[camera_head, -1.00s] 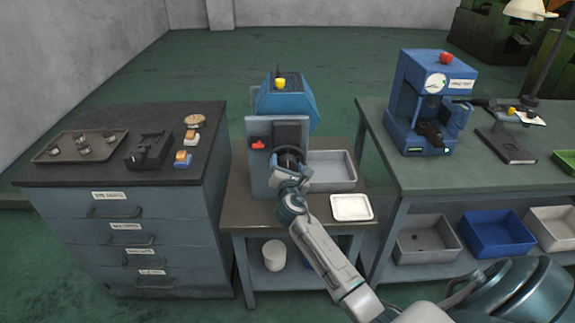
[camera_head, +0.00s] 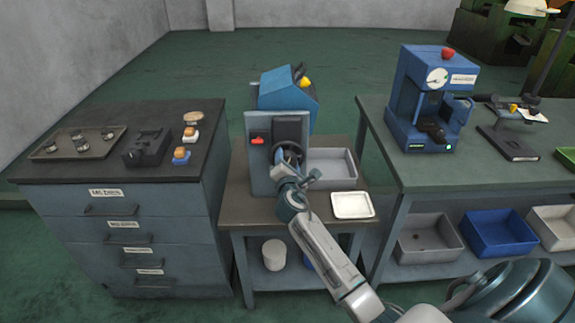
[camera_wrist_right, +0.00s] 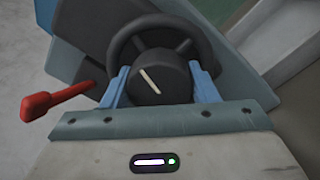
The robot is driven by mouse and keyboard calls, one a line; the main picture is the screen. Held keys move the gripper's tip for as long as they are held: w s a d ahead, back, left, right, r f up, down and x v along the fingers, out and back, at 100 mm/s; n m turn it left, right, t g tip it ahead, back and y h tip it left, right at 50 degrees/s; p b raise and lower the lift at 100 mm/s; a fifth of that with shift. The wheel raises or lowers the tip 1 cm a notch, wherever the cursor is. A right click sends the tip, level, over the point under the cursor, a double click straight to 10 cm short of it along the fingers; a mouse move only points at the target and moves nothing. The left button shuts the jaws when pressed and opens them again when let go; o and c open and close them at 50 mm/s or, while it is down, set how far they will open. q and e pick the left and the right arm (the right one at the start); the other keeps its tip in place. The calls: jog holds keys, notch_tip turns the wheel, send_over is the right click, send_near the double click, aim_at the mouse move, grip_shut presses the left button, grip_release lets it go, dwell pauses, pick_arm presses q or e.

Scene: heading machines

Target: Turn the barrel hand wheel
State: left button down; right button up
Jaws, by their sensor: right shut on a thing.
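The barrel hand wheel (camera_wrist_right: 188,27) is a dark ring with a round black hub (camera_wrist_right: 160,78) that carries a pale line. It is on the front of the small machine with a blue barrel (camera_head: 287,88). In the head view the wheel (camera_head: 290,148) is partly hidden by my right gripper (camera_head: 287,172). In the right wrist view the blue fingers of my right gripper (camera_wrist_right: 160,88) stand on both sides of the hub, shut on it. The pale line slants from upper left to lower right. My left gripper is not in view.
A red lever (camera_wrist_right: 55,100) sticks out left of the wheel. A grey bin (camera_head: 332,182) and a white tray (camera_head: 352,205) are right of the machine. A drawer cabinet (camera_head: 150,220) stands left and a workbench with a blue press (camera_head: 430,95) right.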

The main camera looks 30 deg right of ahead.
jog(key=m+b, duration=0.1)
jog(key=m, duration=0.1)
jog(key=shift+f+m, duration=0.2)
jog(key=shift+m, duration=0.2)
jog(key=shift+m+b, duration=0.95)
jog(key=shift+m, duration=0.25)
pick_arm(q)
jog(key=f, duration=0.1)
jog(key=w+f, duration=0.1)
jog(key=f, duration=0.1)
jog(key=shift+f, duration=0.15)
pick_arm(e)
jog(key=shift+r+m, duration=0.1)
jog(key=shift+m, duration=0.2)
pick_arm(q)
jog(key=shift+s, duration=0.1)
pick_arm(e)
jog(key=o, duration=0.9)
jog(key=shift+o, duration=0.3)
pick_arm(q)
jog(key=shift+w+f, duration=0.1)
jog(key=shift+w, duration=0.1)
pick_arm(e)
jog(key=shift+s+a, duration=0.1)
